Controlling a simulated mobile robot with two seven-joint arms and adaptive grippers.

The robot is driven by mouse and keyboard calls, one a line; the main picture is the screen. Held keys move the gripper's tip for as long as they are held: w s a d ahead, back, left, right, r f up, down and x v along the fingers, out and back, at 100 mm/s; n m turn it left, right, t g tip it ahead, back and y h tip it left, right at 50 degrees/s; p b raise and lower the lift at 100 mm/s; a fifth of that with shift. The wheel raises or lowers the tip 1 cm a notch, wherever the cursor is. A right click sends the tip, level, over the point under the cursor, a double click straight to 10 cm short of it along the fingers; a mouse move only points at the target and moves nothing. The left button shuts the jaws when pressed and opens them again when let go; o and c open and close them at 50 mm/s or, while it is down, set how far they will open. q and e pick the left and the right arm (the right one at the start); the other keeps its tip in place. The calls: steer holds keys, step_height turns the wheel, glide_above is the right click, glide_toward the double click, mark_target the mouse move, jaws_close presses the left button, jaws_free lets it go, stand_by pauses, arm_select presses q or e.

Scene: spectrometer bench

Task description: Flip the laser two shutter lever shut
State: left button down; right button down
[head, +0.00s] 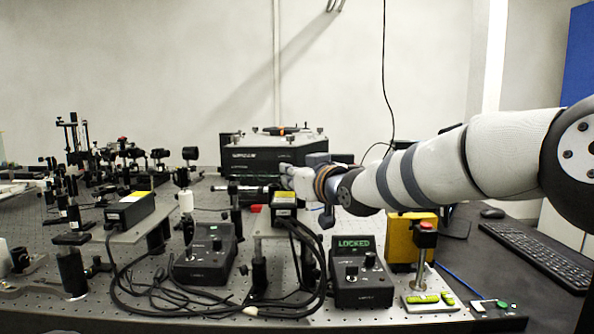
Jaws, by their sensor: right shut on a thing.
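Two dark laser heads with yellow labels sit on the bench: one at the left (130,208) and one near the middle (284,203). I cannot read which is laser two. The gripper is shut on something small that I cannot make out. A small red piece (255,208) shows just below the gripper, beside the middle head; I cannot tell whether it is the shutter lever or whether they touch. My left gripper is out of view.
A black control box (205,258) and another reading LOCKED (358,280) stand at the front with looped cables. A red button post (426,240) stands at right. Optic mounts (190,165) crowd the back left. A keyboard (540,255) lies at the far right.

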steer(key=c, duration=1.6)
jaws_free()
steer(key=shift+c, duration=0.2)
steer(key=v, duration=1.2)
steer(key=shift+a, duration=0.1)
